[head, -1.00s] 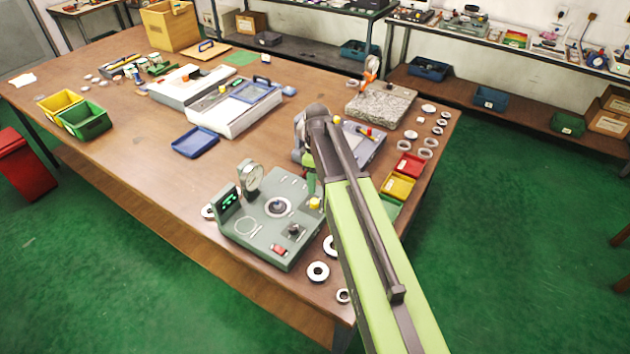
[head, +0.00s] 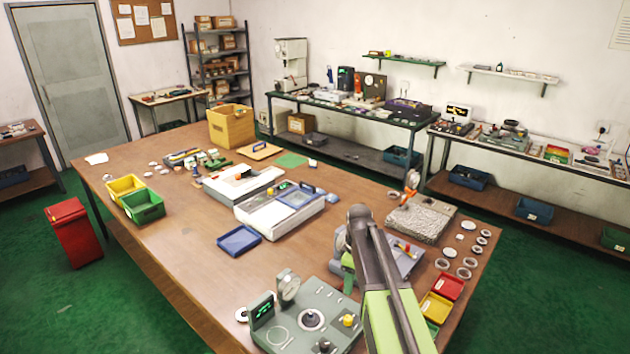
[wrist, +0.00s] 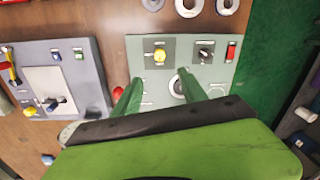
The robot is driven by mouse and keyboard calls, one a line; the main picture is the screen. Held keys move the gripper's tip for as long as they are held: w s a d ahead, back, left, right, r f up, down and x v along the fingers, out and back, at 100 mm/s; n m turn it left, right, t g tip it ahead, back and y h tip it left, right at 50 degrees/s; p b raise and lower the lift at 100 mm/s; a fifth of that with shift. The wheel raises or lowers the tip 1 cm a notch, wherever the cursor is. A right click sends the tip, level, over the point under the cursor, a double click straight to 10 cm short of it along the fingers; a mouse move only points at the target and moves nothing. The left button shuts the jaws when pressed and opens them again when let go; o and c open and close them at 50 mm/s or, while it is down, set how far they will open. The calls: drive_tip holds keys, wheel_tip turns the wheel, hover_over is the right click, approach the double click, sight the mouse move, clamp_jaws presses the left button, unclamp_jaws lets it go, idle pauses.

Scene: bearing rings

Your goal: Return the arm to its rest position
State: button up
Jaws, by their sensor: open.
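My arm, lime green with a dark joint, reaches in from the bottom right in the head view. My gripper (wrist: 160,92) shows two green fingers standing apart with nothing between them. It is over the grey-green gauge station (head: 308,322), which also shows beyond the fingers in the wrist view (wrist: 150,98). The station carries a round dial, a green display, a yellow knob and a red switch. In the head view my gripper is partly hidden behind my arm.
A grey device (head: 405,262) lies beside my arm. Red (head: 449,286) and yellow (head: 436,307) trays and several rings lie at the table's right edge. A granite block (head: 422,218), a blue tray (head: 239,240) and white machines stand farther back.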

drive_tip(key=s+f+m+b, duration=0.3)
drive_tip(key=s+m, duration=0.2)
drive_tip(key=s, duration=0.2)
drive_tip(key=s+a+f+m+b, duration=0.1)
drive_tip(key=s+f+m+b, duration=0.2)
drive_tip(key=s+m, duration=0.3)
drive_tip(key=shift+s+f+b, duration=0.35)
drive_tip(key=shift+s+f, duration=0.45)
drive_tip(key=shift+s, duration=0.2)
